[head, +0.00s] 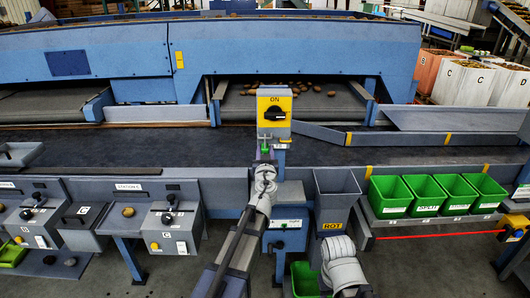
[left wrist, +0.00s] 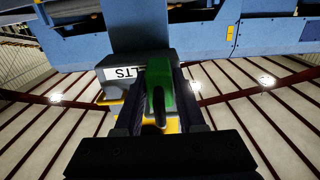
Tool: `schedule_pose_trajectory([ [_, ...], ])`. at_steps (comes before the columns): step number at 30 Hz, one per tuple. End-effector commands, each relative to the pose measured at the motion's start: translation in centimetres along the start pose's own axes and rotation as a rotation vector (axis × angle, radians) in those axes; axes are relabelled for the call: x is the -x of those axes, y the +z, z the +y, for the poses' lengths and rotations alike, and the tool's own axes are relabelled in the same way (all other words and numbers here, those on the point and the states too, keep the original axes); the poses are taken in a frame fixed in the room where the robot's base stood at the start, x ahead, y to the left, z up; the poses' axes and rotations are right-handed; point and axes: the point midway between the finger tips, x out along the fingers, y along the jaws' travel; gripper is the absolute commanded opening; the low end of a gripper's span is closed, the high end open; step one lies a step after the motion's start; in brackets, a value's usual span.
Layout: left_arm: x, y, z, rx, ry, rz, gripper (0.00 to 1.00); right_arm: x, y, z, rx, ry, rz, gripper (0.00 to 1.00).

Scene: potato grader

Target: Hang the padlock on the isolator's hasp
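The isolator (head: 274,106) is a grey box with a yellow face, a black rotary knob and the word ON, standing at the front of the conveyor in the head view. My left gripper (head: 265,163) is just below it, shut on a green padlock (head: 265,149). In the left wrist view the green padlock (left wrist: 184,100) sits between the fingers of the left gripper (left wrist: 160,115), with a dark loop in front. The grey isolator housing (left wrist: 92,82) is close behind it. I cannot make out the hasp clearly. My right gripper is not in view.
A dark conveyor belt (head: 150,147) runs behind a blue front rail. A grey chute (head: 336,186) and several green bins (head: 424,192) stand to the right. Control boxes (head: 171,229) stand to the left. A blue box (head: 287,238) is below the isolator.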

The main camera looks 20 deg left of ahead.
Motion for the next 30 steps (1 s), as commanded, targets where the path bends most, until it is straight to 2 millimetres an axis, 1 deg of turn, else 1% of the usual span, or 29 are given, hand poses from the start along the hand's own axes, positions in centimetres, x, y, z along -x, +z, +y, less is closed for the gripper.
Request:
schedule_pose_trajectory([
  [1,0.0,0.0,0.0,0.0,0.0,0.0,0.46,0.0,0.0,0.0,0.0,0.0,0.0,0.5],
  [6,0.0,0.0,0.0,0.0,0.0,0.0,0.65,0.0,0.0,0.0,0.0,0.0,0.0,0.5],
  [7,0.0,0.0,0.0,0.0,0.0,0.0,0.67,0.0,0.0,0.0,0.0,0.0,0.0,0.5],
  [15,0.1,0.0,0.0,0.0,0.0,0.0,0.67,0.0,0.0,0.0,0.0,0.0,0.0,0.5],
  [19,0.8,0.0,0.0,0.0,0.001,0.0,0.67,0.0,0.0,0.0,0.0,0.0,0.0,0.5],
  [23,2.3,0.0,-0.1,0.0,0.001,0.0,0.67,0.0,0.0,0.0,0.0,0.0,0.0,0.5],
  [30,6.3,0.0,-0.1,0.0,0.001,0.0,0.67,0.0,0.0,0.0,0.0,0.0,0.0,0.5],
])
